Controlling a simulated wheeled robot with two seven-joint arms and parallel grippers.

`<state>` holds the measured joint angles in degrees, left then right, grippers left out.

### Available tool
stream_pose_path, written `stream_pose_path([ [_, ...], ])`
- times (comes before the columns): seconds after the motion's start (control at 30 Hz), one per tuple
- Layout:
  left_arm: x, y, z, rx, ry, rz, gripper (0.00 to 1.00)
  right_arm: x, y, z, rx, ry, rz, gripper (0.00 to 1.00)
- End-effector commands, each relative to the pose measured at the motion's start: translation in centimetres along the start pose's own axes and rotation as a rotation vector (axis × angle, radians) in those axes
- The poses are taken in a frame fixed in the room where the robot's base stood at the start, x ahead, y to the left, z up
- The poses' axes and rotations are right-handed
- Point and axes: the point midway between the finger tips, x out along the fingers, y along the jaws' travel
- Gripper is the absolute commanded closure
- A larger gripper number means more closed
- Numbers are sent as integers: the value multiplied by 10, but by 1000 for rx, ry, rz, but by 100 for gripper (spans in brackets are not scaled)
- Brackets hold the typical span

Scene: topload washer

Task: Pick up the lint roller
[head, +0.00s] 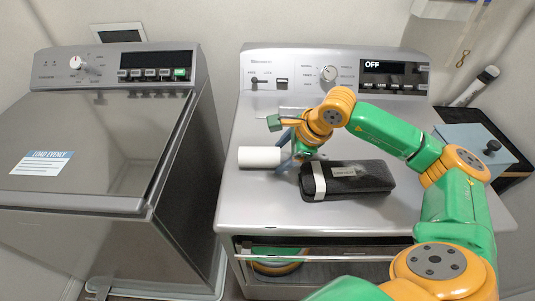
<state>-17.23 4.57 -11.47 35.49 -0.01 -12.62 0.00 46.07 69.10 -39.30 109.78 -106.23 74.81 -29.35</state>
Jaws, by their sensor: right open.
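The lint roller, seen as a white cylinder (260,157), lies on its side on the grey top of the right-hand machine (235,200). Its right end meets bluish parts beside my right gripper, and I cannot tell the handle clearly from the fingers there. My right gripper (291,150) is open, right at the right end of the white cylinder, with its arm reaching in from the right. My left gripper is not in view.
A black case (365,177) with a white band lies just right of the roller. The control panel (338,74) stands behind. A blue-grey box (475,142) is at the right. The left washer (100,120) has its lid closed. The machine top left of the roller is clear.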

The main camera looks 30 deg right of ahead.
Motion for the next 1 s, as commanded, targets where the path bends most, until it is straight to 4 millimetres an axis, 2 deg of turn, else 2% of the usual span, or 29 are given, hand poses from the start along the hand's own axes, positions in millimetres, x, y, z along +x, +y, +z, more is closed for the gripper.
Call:
stream_pose_path([
  [0.1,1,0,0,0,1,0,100,0,0,0,0,0,0,28],
  [0.33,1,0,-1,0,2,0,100,0,0,0,0,0,0,90],
  [0.37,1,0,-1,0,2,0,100,0,0,0,0,0,0,97],
  [0.4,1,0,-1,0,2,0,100,0,0,0,1,-1,-1,100],
  [0.63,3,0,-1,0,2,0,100,-3,-1,1,1,-3,-3,100],
  [0.77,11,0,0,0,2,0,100,-17,-7,8,0,-5,-7,100],
  [0.83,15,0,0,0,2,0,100,-34,-7,15,-3,-7,-7,100],
  [1.0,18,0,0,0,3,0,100,-90,16,34,-6,-7,-8,100],
])
